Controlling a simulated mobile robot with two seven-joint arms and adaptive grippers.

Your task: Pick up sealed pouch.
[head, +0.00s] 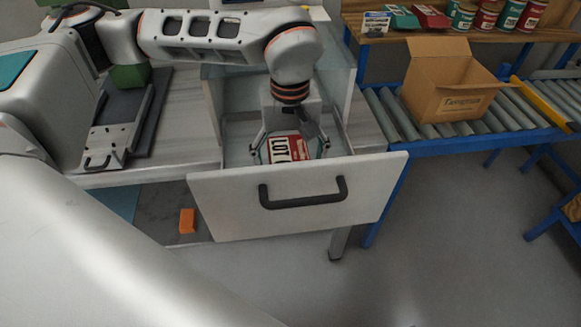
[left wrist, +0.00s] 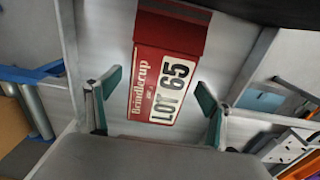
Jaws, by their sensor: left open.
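The sealed pouch (head: 287,150) is red with a white label reading "LOT 65". It lies inside the open drawer (head: 297,200). In the left wrist view the pouch (left wrist: 168,75) also shows the name "Brindlecup" and a dark red end. My left gripper (head: 290,147) reaches down into the drawer over the pouch. Its teal-padded fingers (left wrist: 158,85) are open, one on each side of the pouch, with gaps between pads and pouch. The pouch's lower part is hidden by the drawer front in the head view. My right gripper is not in view.
The drawer front with its black handle (head: 303,193) and the side walls close in around my left gripper. A roller conveyor with a cardboard box (head: 446,80) stands at right. Cans and pouches sit on a wooden shelf (head: 394,35) behind. An orange block (head: 187,220) lies below at left.

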